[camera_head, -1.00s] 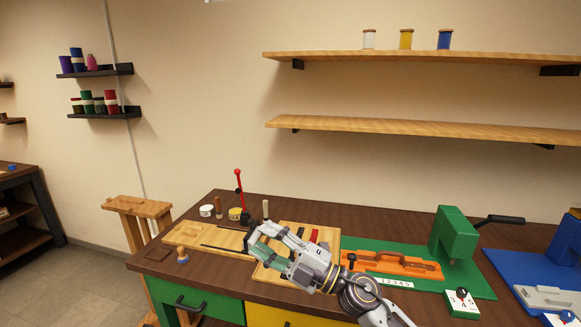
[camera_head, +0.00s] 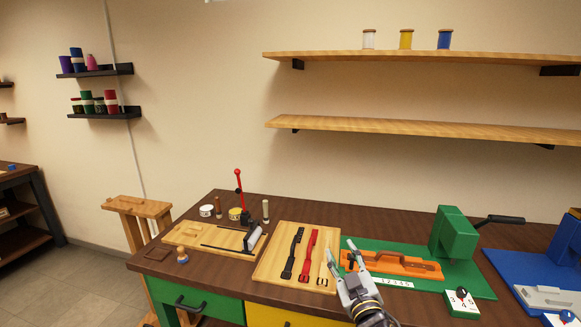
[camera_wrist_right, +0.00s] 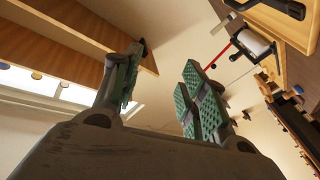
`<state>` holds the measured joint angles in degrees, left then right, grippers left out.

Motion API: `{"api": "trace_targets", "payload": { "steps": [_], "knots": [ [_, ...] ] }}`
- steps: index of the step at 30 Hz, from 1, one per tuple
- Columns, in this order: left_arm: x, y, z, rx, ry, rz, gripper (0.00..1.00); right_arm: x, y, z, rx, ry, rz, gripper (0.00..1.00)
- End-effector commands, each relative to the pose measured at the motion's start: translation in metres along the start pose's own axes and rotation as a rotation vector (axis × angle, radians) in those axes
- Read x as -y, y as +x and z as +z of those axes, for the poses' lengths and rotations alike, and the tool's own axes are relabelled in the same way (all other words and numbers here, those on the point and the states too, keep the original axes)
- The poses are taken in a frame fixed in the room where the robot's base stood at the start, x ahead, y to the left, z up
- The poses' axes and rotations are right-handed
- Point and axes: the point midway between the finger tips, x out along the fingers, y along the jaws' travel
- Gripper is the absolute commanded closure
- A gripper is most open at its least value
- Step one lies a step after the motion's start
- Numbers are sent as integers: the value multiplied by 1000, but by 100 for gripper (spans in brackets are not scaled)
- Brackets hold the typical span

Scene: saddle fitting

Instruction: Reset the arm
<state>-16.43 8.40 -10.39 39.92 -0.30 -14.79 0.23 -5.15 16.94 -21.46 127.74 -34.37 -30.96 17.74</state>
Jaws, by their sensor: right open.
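My right gripper (camera_head: 344,258) is open and empty in the head view. It is raised above the bench's front part, between the wooden board with the straps and the orange tool on the green mat. In the right wrist view its two green-padded fingers (camera_wrist_right: 157,92) stand apart with nothing between them. That view looks up past the fingers at the wall and shelf. My left gripper is not in view.
A wooden board (camera_head: 264,272) holds a black strap (camera_head: 293,252) and a red strap (camera_head: 308,254). Right of the gripper are an orange tool (camera_head: 405,265) and a green press (camera_head: 455,233). A red-handled lever (camera_head: 239,190) stands behind the left board. Shelves hang above.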

Motion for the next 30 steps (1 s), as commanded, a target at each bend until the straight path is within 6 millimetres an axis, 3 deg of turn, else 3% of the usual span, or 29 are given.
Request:
{"api": "trace_targets", "payload": {
  "steps": [11, 18, 24, 30],
  "knots": [
    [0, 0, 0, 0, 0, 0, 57, -2, -59, 107, 444, 136, -2, 57],
    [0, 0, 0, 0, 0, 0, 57, 10, -117, 164, 725, 206, -56, 57],
    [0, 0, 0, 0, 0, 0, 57, 25, -175, 198, 950, 256, -130, 57],
    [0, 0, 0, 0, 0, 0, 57, 37, -221, 215, 1106, 288, -201, 57]
  ]
}}
